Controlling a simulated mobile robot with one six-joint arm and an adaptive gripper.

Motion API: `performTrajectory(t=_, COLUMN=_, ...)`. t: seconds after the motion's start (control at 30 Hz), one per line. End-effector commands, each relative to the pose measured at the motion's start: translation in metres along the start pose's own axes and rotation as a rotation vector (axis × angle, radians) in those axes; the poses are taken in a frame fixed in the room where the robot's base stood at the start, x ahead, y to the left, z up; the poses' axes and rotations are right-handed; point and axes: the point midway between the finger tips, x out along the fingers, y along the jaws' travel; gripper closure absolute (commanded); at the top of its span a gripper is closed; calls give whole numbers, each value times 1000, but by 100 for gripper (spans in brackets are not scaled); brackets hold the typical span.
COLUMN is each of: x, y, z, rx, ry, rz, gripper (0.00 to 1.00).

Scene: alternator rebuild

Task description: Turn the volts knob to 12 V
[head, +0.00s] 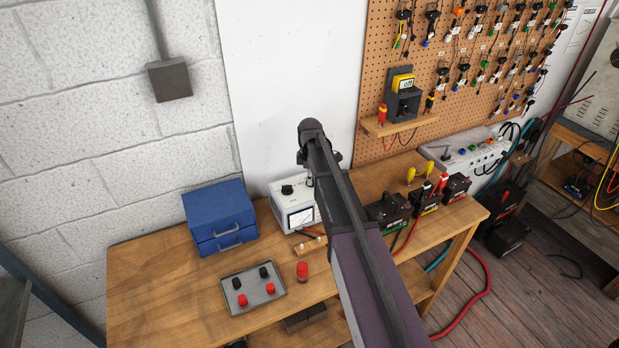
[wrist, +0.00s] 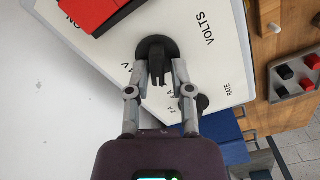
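The volts knob (wrist: 157,48) is black with a round base and a raised grip, on the white sloping panel (wrist: 220,68) beside the word VOLTS in the wrist view. My gripper (wrist: 159,66) has one finger on each side of the raised grip, with narrow gaps showing; I cannot tell whether it touches the knob. A mark ending in V shows by the left finger, its figure partly hidden. In the head view the white charger (head: 274,204) stands at the back of the bench; my arm hides its right side and the volts knob.
A second black knob (wrist: 202,102), near the word RATE, lies behind my right finger. A red switch (wrist: 92,12) is at the panel's upper left. A blue toolbox (head: 219,214) and a tray (head: 240,304) with red and black caps stand nearby. Batteries (head: 388,211) are to the right.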

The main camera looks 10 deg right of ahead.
Motion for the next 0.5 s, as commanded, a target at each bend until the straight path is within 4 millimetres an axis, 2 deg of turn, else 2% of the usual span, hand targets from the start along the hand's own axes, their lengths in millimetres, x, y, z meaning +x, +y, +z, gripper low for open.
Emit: performTrajectory(t=0.5, x=0, y=1, z=0, rx=10, ry=0, rz=3, gripper=49)
